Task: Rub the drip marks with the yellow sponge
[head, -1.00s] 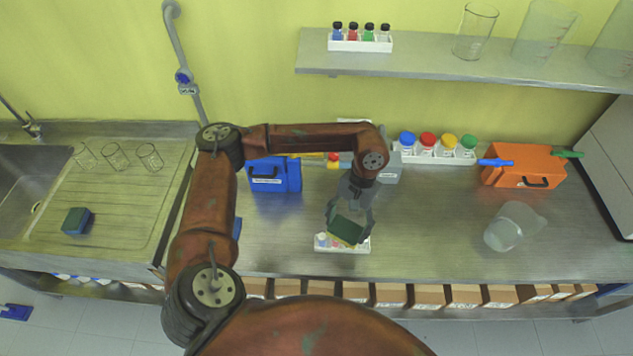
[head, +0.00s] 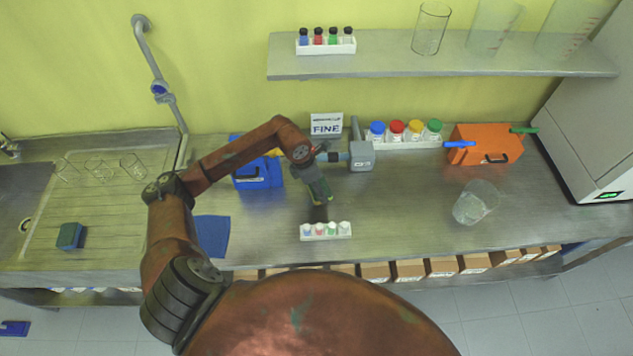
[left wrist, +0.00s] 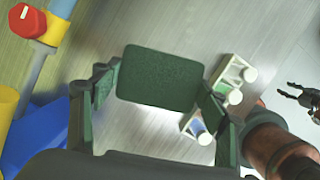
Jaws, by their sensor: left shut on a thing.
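The yellow sponge, with a green scouring face, is held in my left gripper (head: 320,198). A yellow edge of it shows in the head view (head: 321,201). In the left wrist view its green face (left wrist: 158,78) lies between the fingers of my left gripper (left wrist: 160,98). The gripper hangs behind a small white vial rack (head: 326,236). Whether the sponge touches the bench cannot be told. I cannot make out any drip marks. My right gripper (left wrist: 283,93) shows small at the right of the left wrist view, fingers apart and empty; it is outside the head view.
A blue box (head: 258,178), a grey stirrer (head: 361,156), capped bottles in a rack (head: 404,143) and an orange box (head: 484,146) stand at the back. A beaker (head: 475,203) is at right. A blue-green sponge (head: 70,236) lies on the drainer. A blue cloth (head: 213,235) lies front left.

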